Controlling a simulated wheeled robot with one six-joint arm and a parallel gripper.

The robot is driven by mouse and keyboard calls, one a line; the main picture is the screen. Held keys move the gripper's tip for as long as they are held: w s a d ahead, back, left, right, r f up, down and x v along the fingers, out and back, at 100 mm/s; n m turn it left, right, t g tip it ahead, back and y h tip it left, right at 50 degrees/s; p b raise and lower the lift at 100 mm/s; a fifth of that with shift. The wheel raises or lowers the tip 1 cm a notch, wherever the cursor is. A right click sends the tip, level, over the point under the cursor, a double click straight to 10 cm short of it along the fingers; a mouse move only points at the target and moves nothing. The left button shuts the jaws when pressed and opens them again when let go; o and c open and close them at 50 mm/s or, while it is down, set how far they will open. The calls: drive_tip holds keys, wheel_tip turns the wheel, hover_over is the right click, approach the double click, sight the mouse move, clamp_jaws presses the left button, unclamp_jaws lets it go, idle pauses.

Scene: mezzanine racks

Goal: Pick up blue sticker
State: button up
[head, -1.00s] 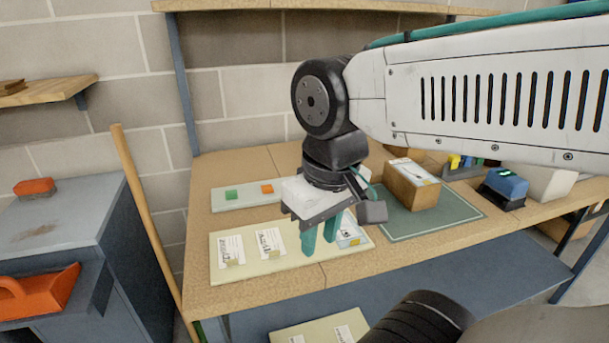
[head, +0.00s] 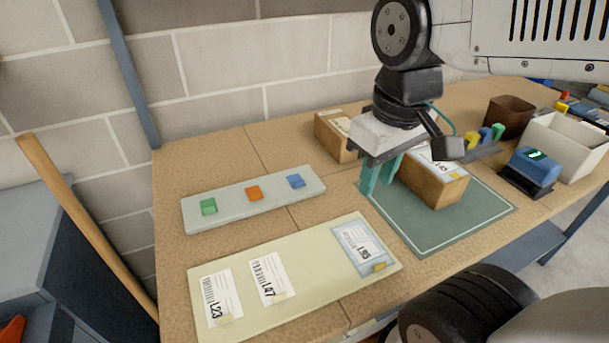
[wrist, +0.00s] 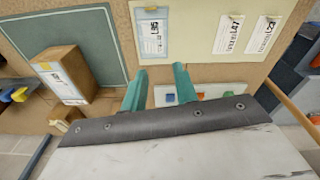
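A white label with a blue border (head: 362,250), printed with a barcode and a number, lies at the right end of a cream board (head: 300,312). A yellow tab (head: 379,267) is at its lower corner. The blue-bordered label also shows in the wrist view (wrist: 152,34), lying flat beyond the fingertips. My gripper (head: 378,182) has two teal fingers, apart and empty, pointing down by the left edge of the green mat. In the wrist view my gripper (wrist: 158,80) is open, with nothing between its fingers.
Two plain white labels (head: 218,295) (head: 268,277) share the board. Behind it, a pale strip (head: 230,218) holds green (head: 208,206), orange (head: 254,192) and blue (head: 296,181) blocks. A cardboard box (head: 437,187) stands on the green mat (head: 415,232). A white bin (head: 560,145) is at right.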

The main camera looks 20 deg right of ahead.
drive_tip(key=w+f+n, duration=0.2)
drive_tip(key=w+n, duration=0.5)
drive_tip(key=w, duration=0.4)
drive_tip(key=n+g, duration=0.1)
drive_tip(key=n, duration=0.8)
hover_over(300, 186)
wheel_tip(300, 186, down, 7)
wheel_tip(300, 186, down, 8)
drive_tip(key=shift+f, duration=0.15)
clamp_jaws()
